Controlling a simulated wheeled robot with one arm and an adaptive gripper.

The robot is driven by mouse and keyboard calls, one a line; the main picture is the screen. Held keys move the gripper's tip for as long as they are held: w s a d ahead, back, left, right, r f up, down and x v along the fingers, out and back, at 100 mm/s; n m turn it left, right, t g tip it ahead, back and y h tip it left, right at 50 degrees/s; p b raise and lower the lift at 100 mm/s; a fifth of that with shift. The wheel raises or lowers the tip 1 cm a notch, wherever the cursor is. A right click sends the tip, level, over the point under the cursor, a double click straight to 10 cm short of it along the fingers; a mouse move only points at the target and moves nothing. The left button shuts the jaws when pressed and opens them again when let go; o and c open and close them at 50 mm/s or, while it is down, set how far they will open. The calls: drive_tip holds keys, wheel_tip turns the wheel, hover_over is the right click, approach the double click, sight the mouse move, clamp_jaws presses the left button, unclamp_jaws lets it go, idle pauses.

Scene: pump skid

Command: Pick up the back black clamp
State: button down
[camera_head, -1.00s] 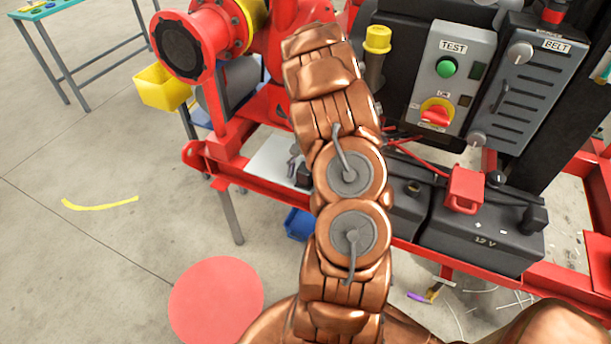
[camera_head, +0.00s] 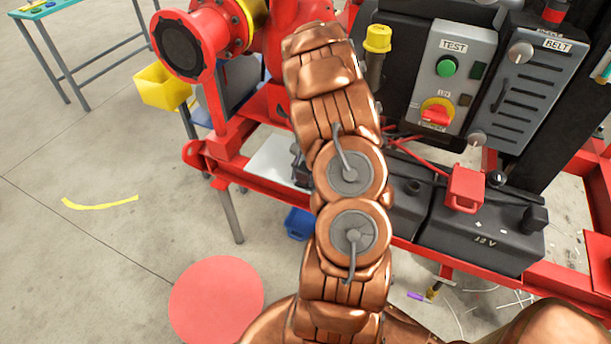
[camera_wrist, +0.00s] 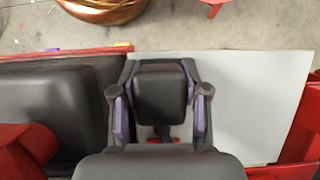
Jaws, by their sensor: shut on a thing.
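A dark block, which looks like the black clamp (camera_wrist: 160,92), sits between the fingers of my gripper (camera_wrist: 160,80) in the wrist view. The purple-edged fingers are shut on it, one at each side. A small red part (camera_wrist: 163,135) shows just below the block. The block is over the near edge of a pale grey plate (camera_wrist: 245,100), and I cannot tell whether it touches the plate. In the head view my copper arm hides most of the gripper and the clamp.
A black battery (camera_head: 480,235) marked 12 V stands right of my arm, with a red clamp (camera_head: 464,190) on it. A red frame (camera_head: 240,178) edges the skid. The test panel (camera_head: 447,85) and a yellow-capped post (camera_head: 377,42) rise behind.

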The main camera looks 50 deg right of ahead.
sight(304, 168)
drive_tip(key=shift+r, duration=0.1)
wheel_tip(304, 168, up, 10)
drive_tip(key=shift+f+b, duration=0.1)
drive_tip(key=shift+b, duration=0.7)
